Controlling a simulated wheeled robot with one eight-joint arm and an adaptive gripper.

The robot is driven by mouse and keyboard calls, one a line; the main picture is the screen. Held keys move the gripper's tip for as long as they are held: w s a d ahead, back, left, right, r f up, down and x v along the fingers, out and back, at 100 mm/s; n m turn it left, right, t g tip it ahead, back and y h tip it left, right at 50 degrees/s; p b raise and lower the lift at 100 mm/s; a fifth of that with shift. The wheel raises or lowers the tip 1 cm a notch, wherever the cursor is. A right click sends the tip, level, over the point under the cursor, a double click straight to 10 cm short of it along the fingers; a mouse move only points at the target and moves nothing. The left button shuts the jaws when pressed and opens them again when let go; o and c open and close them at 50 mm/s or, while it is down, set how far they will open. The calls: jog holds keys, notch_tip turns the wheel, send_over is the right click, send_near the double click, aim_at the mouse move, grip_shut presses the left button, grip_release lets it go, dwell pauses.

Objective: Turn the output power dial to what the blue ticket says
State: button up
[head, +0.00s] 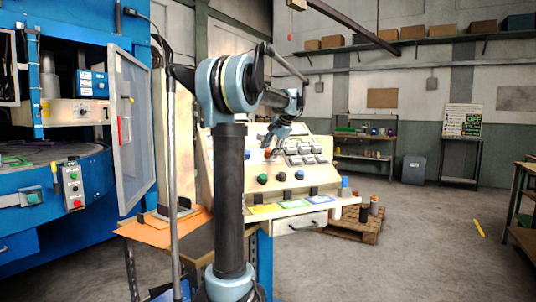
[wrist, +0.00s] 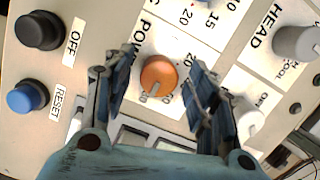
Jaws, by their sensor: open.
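In the wrist view an orange dial (wrist: 158,75) with a pale pointer line sits on a white plate; "PO" of a label shows beside it, partly hidden by a finger. The pointer aims toward the bottom of the picture, slightly left, between partly hidden scale numbers. My gripper (wrist: 162,82) is open, one finger on each side of the dial, and I cannot tell whether they touch it. In the head view my gripper (head: 270,140) is in front of the sloped control panel (head: 218,160). The blue ticket (head: 320,199) lies at the panel's front ledge; its writing is too small to read.
A black OFF button (wrist: 40,31) and a blue RESET button (wrist: 27,97) are left of the dial. A grey HEAD knob (wrist: 296,43) and a white knob (wrist: 250,122) are on the right. Yellow (head: 264,209) and green (head: 294,203) tickets lie left of the blue one.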

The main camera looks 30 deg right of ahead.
jog(key=v, duration=1)
jog(key=shift+r, duration=0.4)
jog(key=shift+s, duration=0.15)
